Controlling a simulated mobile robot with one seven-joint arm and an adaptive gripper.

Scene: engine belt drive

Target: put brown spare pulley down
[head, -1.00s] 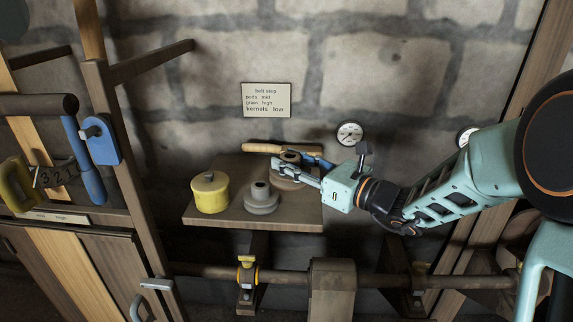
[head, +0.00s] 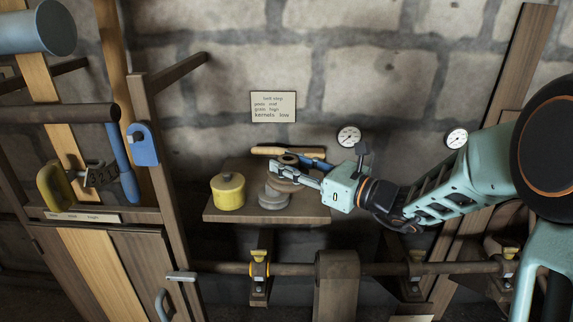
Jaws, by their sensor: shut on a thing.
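The brown pulley (head: 286,184) is in my gripper (head: 281,170) over the right part of the small wooden shelf (head: 240,214). My gripper is shut on it, and its fingers hide part of the pulley. The pulley overlaps the back right of a grey stepped pulley (head: 272,200) in the head view. I cannot tell whether the brown pulley touches the shelf or the grey pulley, or hangs just above them.
A yellow lidded pot (head: 228,192) stands on the shelf's left. A wooden-handled tool (head: 275,151) and a blue-handled tool (head: 316,163) lie at the back. The shelf's front right is bare. A shaft (head: 300,269) runs below.

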